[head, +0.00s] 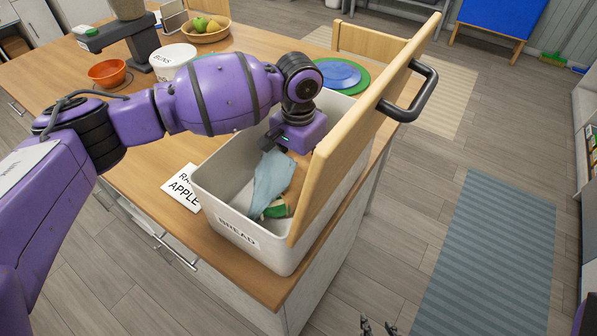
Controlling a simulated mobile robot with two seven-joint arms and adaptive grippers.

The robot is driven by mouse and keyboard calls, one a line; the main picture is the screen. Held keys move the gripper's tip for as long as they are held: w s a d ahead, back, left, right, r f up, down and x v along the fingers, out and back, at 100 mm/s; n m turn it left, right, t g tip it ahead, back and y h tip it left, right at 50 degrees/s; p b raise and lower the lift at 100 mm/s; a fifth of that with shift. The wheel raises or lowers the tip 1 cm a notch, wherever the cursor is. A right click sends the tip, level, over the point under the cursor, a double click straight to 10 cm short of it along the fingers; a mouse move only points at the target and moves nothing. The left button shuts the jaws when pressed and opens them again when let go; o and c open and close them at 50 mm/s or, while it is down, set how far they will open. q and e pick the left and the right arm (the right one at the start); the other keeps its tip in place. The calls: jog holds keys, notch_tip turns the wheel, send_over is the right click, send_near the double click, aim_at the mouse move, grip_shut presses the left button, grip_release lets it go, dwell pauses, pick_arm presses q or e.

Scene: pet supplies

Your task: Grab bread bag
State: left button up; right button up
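A white bin (240,244) labelled BREAD stands on the wooden counter, its wooden lid (350,140) tilted up along the right side. Inside lies a crumpled light blue cloth-like or bag-like item (270,182). A tan and green item (279,210) shows beside and below it, partly hidden by the lid; I cannot tell which of these is the bread bag. My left arm reaches over the bin's back. My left gripper (284,147) points down into it, right above the blue item, its fingers mostly hidden. My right gripper (378,326) shows only its fingertips, apart and empty, at the bottom edge.
The lid's black handle (411,92) sticks out to the right. A RED APPLE card (182,189) lies left of the bin. Behind are a BUNS container (172,60), an orange bowl (107,72), a fruit basket (207,34) and blue and green plates (340,75). Floor at right is open.

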pick_arm(q)
jog(key=shift+r, duration=0.15)
jog(key=c, duration=1.7)
